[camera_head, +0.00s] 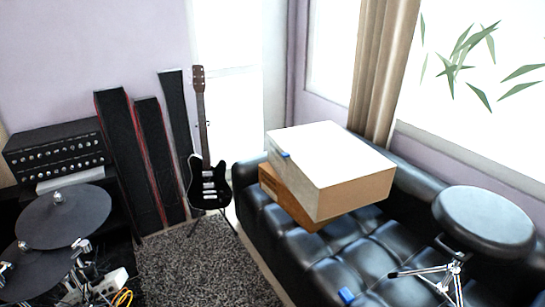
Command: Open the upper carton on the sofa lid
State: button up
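The upper carton (345,193) sits on the black sofa, with a white top and tan sides. Its lid (325,150) looks flat and closed. A small blue tab (284,154) is at the lid's left edge. The upper carton rests on a brown lower carton (283,200), turned at an angle to it. Most of the lower carton is hidden beneath the upper one. My gripper is not in view.
The black tufted sofa (290,235) runs along the window wall. A round black stool (483,220) stands at right. A guitar (208,185) and drum pads (62,215) are left, around a grey rug (200,265).

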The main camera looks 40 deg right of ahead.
aim_at(326, 152)
jog(key=z, duration=0.1)
jog(key=i, duration=0.95)
jog(key=u, duration=0.05)
